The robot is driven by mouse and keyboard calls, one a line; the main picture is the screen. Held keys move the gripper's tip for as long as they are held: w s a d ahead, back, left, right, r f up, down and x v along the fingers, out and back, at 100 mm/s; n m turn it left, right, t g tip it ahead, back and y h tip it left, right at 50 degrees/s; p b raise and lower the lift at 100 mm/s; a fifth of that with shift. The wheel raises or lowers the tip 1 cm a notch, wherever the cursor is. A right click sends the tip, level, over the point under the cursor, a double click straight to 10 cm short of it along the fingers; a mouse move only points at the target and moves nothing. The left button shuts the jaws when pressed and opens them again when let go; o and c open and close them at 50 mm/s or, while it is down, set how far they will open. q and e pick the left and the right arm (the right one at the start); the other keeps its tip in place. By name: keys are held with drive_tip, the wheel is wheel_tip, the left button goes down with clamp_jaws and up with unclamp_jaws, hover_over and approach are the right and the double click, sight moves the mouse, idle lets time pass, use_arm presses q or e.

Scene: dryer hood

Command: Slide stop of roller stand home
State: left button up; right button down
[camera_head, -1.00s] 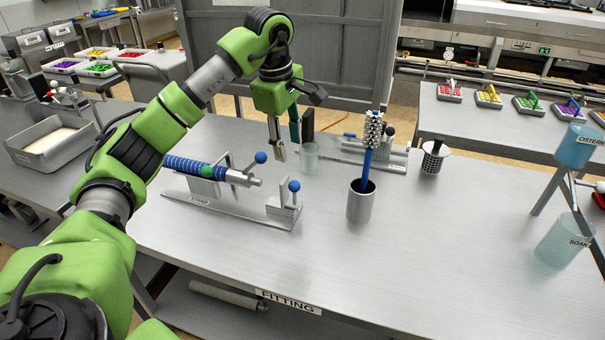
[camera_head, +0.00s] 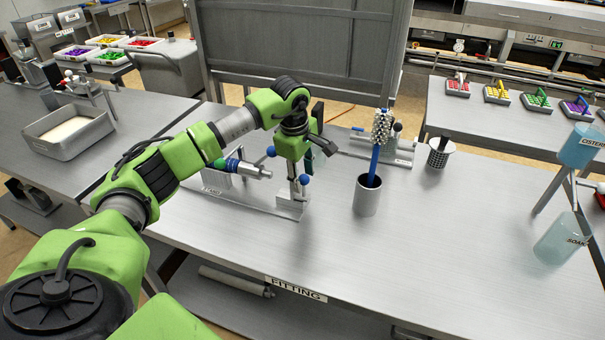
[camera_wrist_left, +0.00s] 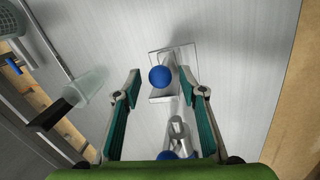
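The roller stand (camera_head: 255,204) lies on the fitting table, its left part hidden behind my left arm. The roller's metal end (camera_head: 256,171) shows beside a blue ball knob (camera_head: 271,151); the end also shows in the left wrist view (camera_wrist_left: 179,132). The stop (camera_head: 289,207) is a metal block with an upright and a blue ball knob (camera_head: 304,180), at the stand's right end. My left gripper (camera_head: 297,188) points down over the stop. In the left wrist view it is open (camera_wrist_left: 159,73), with the stop's blue ball (camera_wrist_left: 159,77) between its fingertips. My right gripper is out of view.
A metal cup with a blue-handled brush (camera_head: 367,196) stands to the right of the stop. Behind are another metal fixture (camera_head: 385,150) and a perforated canister (camera_head: 438,155). A clear cup (camera_wrist_left: 88,83) shows in the wrist view. The table's right front is free.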

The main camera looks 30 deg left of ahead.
use_arm(q)
drive_tip(key=c, duration=0.3)
clamp_jaws()
drive_tip(key=shift+a, duration=0.25)
drive_tip(key=a, duration=0.2)
drive_tip(key=s+a+b, duration=0.1)
drive_tip(key=a, duration=0.1)
drive_tip(key=shift+s+a, duration=0.1)
drive_tip(key=shift+a, duration=0.15)
drive_tip(key=shift+o, duration=1.5)
unclamp_jaws()
drive_tip(key=shift+d, duration=0.1)
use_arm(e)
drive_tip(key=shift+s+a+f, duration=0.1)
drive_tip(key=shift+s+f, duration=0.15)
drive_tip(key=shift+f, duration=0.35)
